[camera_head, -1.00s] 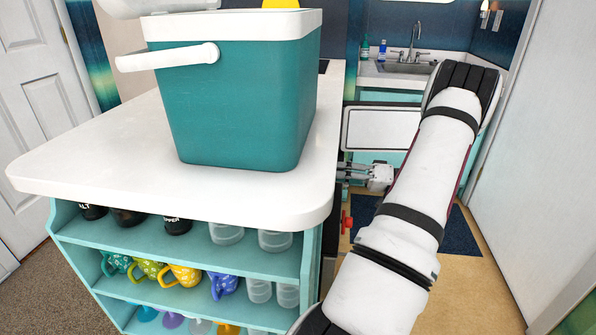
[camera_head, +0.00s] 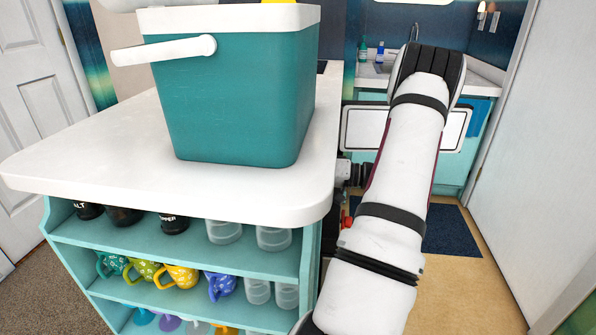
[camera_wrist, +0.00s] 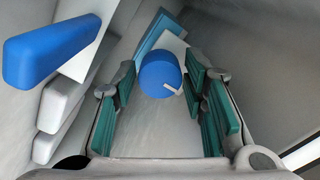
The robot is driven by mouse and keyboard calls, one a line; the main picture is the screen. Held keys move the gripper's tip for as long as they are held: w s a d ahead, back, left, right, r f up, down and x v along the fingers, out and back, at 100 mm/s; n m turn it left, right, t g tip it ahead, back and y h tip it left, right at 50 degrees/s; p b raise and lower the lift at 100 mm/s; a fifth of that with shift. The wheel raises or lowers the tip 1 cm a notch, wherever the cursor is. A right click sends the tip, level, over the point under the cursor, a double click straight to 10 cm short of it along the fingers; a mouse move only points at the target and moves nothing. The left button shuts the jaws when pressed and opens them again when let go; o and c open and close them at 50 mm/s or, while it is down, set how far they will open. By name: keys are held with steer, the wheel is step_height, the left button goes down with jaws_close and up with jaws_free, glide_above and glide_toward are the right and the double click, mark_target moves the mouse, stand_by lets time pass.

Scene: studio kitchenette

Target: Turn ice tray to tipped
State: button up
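In the wrist view, my gripper (camera_wrist: 162,88) is open, with teal pads on both fingers. A round blue piece (camera_wrist: 157,72) with a small pale tab shows in the gap beyond the fingertips; I cannot tell whether they touch it. A pale blue and white flat piece (camera_wrist: 158,36) lies behind it. I cannot tell which of these is the ice tray.
A blue bar (camera_wrist: 50,50) and white bars (camera_wrist: 62,102) lie left of my gripper, with grey walls around. In the head view, a teal cooler (camera_head: 235,100) stands on the white counter (camera_head: 90,150), left of my arm. A white panel (camera_head: 364,128) is behind my arm.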

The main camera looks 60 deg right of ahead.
steer(key=c, duration=0.8)
